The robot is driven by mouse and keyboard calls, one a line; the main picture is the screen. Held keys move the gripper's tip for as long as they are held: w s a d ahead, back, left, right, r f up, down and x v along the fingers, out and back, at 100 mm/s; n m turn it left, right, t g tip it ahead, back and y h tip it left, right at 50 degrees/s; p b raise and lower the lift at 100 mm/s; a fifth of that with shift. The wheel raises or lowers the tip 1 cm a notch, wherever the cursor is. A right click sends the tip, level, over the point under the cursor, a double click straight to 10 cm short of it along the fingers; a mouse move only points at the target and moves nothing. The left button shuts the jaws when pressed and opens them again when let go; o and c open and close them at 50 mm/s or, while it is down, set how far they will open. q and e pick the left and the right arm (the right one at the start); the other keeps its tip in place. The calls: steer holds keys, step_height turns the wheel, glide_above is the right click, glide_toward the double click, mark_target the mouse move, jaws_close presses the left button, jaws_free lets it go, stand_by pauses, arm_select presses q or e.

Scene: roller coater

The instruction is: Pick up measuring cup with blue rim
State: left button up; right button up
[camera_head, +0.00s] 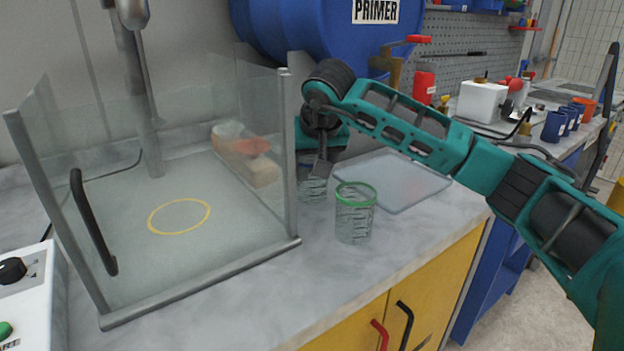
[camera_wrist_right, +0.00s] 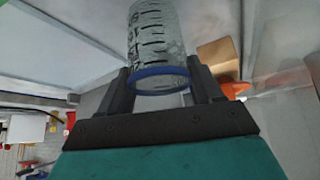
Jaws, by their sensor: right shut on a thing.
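The measuring cup with the blue rim shows in the right wrist view (camera_wrist_right: 158,40) as a clear cylinder with dark markings, its blue rim between my gripper's fingers. In the head view the clear cup (camera_head: 314,190) is below my right gripper (camera_head: 320,168), its rim hidden by the fingers. My right gripper is shut on this cup. I cannot tell whether the cup's base touches the counter. A second clear cup with a green rim (camera_head: 354,220) stands upright on the counter, to the right and nearer. My left gripper is not in view.
A glass-walled enclosure (camera_head: 292,160) with a yellow ring (camera_head: 179,217) on its floor stands close left of the cup. A clear flat tray or board (camera_head: 405,186) lies to the right. A blue primer drum (camera_head: 310,28) is behind. The counter's front strip is bare.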

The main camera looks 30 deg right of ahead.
steer(key=shift+r, duration=0.1)
arm_select(q)
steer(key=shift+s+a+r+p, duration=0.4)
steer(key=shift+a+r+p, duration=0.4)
steer(key=shift+p, duration=1.1)
arm_select(e)
step_height(320, 180, up, 20)
